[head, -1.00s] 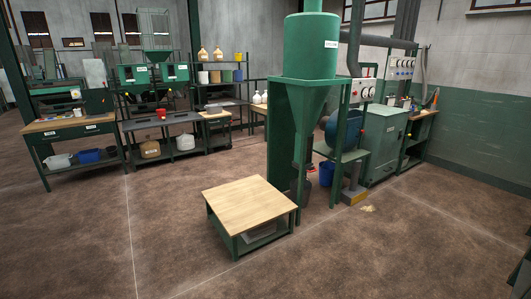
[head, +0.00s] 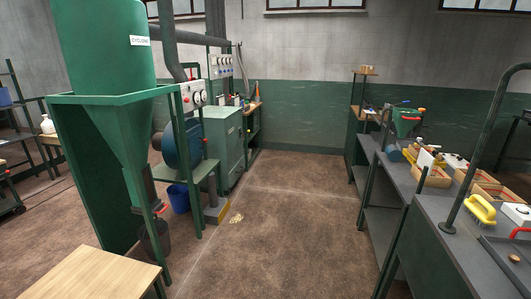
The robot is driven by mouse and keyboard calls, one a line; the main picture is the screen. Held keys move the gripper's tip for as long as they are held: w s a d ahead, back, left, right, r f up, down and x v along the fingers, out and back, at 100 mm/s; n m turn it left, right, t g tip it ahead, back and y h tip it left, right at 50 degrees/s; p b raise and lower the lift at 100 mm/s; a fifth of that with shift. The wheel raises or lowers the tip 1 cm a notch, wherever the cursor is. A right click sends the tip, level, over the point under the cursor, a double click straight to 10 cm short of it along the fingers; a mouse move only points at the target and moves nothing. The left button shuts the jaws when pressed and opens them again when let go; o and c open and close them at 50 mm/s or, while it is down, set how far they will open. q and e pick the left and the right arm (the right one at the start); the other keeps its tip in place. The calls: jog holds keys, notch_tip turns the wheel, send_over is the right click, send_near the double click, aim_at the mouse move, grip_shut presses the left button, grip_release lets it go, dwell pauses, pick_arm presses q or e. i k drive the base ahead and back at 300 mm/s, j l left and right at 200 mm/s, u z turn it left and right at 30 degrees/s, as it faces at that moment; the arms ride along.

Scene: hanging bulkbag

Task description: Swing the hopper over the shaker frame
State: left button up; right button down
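Neither of my grippers is in the head view. I cannot make out a hanging hopper or a shaker frame for certain. A tall dark curved post (head: 487,130) rises from the grey bench at the right; its upper end runs out of the picture, so what it carries is hidden. A small green funnel-like unit with a red part (head: 405,122) stands farther back on that side. The large green cyclone (head: 103,50), labelled CYCLONE, has a cone below it and stands in a green frame at the left.
The grey bench (head: 425,207) along the right carries wooden boxes (head: 434,177), a yellow brush (head: 481,209) and a dark tray. A low wood-topped table (head: 93,275) is at the bottom left. A blue bucket (head: 179,198) stands by the machine. The middle floor (head: 290,225) is clear.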

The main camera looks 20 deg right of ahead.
aim_at(402, 120)
jog(key=i+l+z, duration=0.2)
jog(key=i+z, duration=0.15)
jog(key=i, duration=0.2)
jog(key=i+z, duration=0.35)
jog(key=i, duration=0.2)
jog(key=i+z, duration=0.3)
jog(key=i, duration=0.3)
jog(key=i+l, duration=0.1)
jog(key=i, duration=0.45)
jog(key=i+l+u, duration=0.1)
jog(key=i, duration=0.45)
